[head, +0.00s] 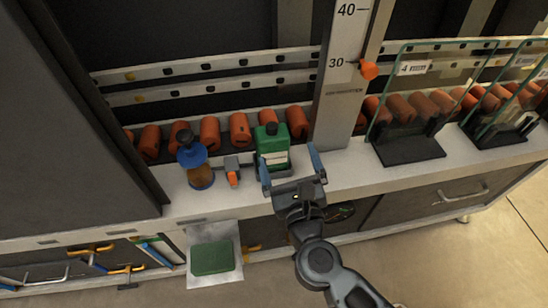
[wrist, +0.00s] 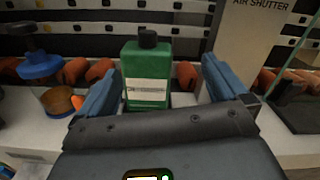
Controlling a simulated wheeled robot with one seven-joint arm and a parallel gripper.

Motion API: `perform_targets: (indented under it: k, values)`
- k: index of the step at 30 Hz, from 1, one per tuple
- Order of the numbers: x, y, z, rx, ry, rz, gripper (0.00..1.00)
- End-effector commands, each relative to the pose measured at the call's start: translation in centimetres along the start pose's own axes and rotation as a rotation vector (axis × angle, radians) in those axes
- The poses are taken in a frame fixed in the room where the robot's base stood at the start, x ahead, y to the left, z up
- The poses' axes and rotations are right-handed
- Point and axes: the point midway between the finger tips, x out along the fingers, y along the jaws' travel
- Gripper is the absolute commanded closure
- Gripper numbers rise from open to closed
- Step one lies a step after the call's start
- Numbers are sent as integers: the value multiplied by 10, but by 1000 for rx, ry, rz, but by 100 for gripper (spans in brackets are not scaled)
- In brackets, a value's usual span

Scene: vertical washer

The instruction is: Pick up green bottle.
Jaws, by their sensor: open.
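The green bottle (head: 272,148) stands upright on the light ledge, with a black cap and a white label. In the wrist view the green bottle (wrist: 147,72) stands just ahead, between the lines of the two fingers. My gripper (head: 290,168) is open, with its blue-grey fingers spread at the front of the bottle. In the wrist view my gripper (wrist: 155,88) has one finger on each side of the bottle and holds nothing. The bottle's lower part is partly hidden by the gripper body in the wrist view.
A brown jar with a blue top (head: 197,165) and a small grey and orange tool (head: 232,170) stand left of the bottle. Orange rollers (head: 240,131) run behind it. A scale post (head: 338,110) rises to the right, near a glass panel in a black stand (head: 408,148).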

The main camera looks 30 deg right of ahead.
Motion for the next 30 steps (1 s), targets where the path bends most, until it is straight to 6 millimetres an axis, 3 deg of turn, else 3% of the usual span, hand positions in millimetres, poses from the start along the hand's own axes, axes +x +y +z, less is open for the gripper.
perform_targets:
  k: [3,7,17,24,30]
  values:
    - [20,16,-5,162,22,-4,0]
    - [29,21,-6,233,34,-6,0]
    - [61,21,-6,236,34,-6,0]
    - [94,22,-8,234,35,-6,0]
    - [104,22,-9,233,36,-6,0]
